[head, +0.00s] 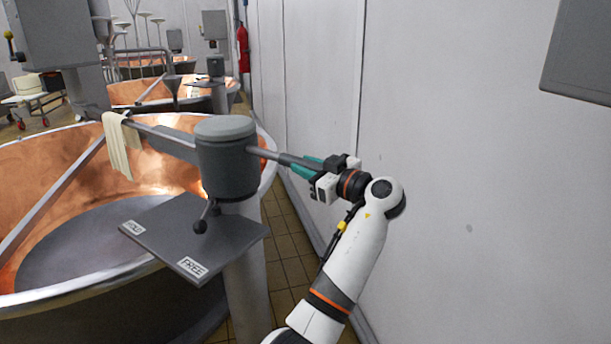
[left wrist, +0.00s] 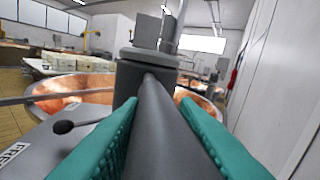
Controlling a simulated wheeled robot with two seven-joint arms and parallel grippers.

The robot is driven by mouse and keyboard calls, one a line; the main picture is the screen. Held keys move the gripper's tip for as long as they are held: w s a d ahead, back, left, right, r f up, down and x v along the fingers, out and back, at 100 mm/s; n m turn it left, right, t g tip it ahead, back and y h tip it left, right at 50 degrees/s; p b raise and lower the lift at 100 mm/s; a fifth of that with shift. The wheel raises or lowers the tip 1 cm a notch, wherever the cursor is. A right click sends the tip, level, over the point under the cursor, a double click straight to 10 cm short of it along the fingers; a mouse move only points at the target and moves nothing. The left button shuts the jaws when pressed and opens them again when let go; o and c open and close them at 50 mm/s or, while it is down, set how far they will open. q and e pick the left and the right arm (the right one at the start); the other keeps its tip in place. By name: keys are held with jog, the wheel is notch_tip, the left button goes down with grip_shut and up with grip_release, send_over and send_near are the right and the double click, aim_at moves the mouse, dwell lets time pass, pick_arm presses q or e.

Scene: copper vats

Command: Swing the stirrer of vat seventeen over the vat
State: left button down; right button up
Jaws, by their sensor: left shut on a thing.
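A large copper vat (head: 60,165) with a steel rim fills the left of the head view. No vat number is readable. A grey post with a round cap (head: 226,150) stands at its near right edge. A grey beam (head: 165,138) runs left from the post, over the vat's rim. A bar (head: 268,154) sticks out right from the post, and my left gripper (head: 312,168) is shut around it. The left wrist view shows the bar (left wrist: 152,125) between the teal fingers. A black-knobbed lever (head: 200,226) hangs at the post, nearer the FREE label than HOLD. My right gripper is out of view.
A grey plate (head: 165,225) with the labels HOLD and FREE juts from the post. A pale cloth (head: 118,150) hangs on the beam. A white wall (head: 450,180) stands close on the right, with a narrow tiled floor strip (head: 285,235) between. More copper vats stand behind.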

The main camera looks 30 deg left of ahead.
pick_arm(q)
jog(key=shift+s+f+g, duration=0.1)
jog(key=shift+f+g, duration=0.2)
jog(key=shift+f, duration=0.35)
jog(key=c, duration=0.9)
grip_release()
jog(key=shift+s, duration=0.25)
jog(key=o, duration=0.5)
jog(key=shift+s+a+r, duration=0.15)
jog(key=shift+s+r, duration=0.15)
jog(key=shift+s, duration=0.35)
jog(key=shift+w+r, duration=0.1)
jog(key=shift+r, duration=0.4)
jog(key=shift+c, duration=1)
notch_tip(320, 180, up, 3)
jog(key=shift+w+r+n, duration=0.1)
jog(key=shift+n, duration=0.2)
jog(key=c, duration=0.7)
notch_tip(320, 180, up, 6)
jog(key=shift+f+b, duration=0.1)
jog(key=shift+b, duration=0.35)
